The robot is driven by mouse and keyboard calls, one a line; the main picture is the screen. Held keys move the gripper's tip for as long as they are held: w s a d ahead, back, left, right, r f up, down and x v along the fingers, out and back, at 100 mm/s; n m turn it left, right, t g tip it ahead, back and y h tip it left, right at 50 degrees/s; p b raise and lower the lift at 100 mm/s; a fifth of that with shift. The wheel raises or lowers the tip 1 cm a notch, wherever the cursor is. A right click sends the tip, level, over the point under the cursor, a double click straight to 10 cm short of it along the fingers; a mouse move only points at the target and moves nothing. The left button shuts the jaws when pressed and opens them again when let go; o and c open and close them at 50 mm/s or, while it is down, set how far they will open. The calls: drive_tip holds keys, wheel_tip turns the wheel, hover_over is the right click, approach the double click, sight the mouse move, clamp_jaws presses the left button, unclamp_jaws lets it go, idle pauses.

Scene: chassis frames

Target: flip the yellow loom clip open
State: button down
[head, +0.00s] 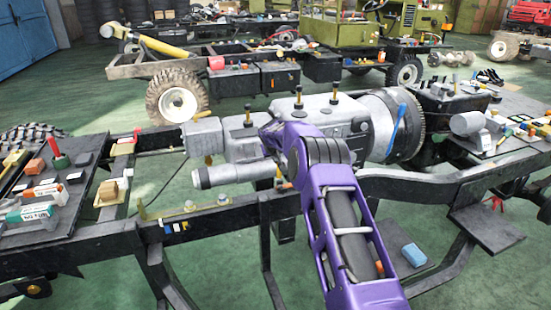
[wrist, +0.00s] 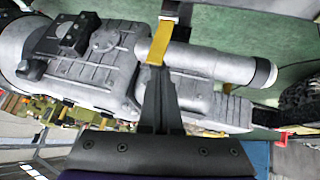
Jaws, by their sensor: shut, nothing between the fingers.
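In the wrist view a yellow strap-like clip (wrist: 161,43), apparently the yellow loom clip, lies across the side of a grey metal cylinder (wrist: 215,63). Its upper end meets a dark bracket (wrist: 176,11). My gripper (wrist: 157,80) has its dark fingers together, with nothing between them. The fingertips appear just below the clip's lower end; I cannot tell whether they touch it. In the head view my purple arm reaches over the grey gearbox (head: 340,115) and hides my gripper and most of the clip's area.
The black chassis rails (head: 410,187) run below the gearbox. A dark tray (head: 45,215) with small parts is at left. A blue-handled tool (head: 396,128) stands by the bell housing. A blue block (head: 414,254) lies on a plate at lower right.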

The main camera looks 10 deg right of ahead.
drive_tip(key=shift+w+a+f+b, duration=0.15)
drive_tip(key=shift+w+b, duration=0.25)
drive_tip(key=shift+w, duration=0.4)
drive_tip(key=shift+w+a+f+b, duration=0.15)
drive_tip(key=shift+w+b, duration=0.25)
drive_tip(key=shift+w, duration=0.4)
drive_tip(key=shift+r, duration=0.1)
drive_tip(key=shift+s, duration=0.1)
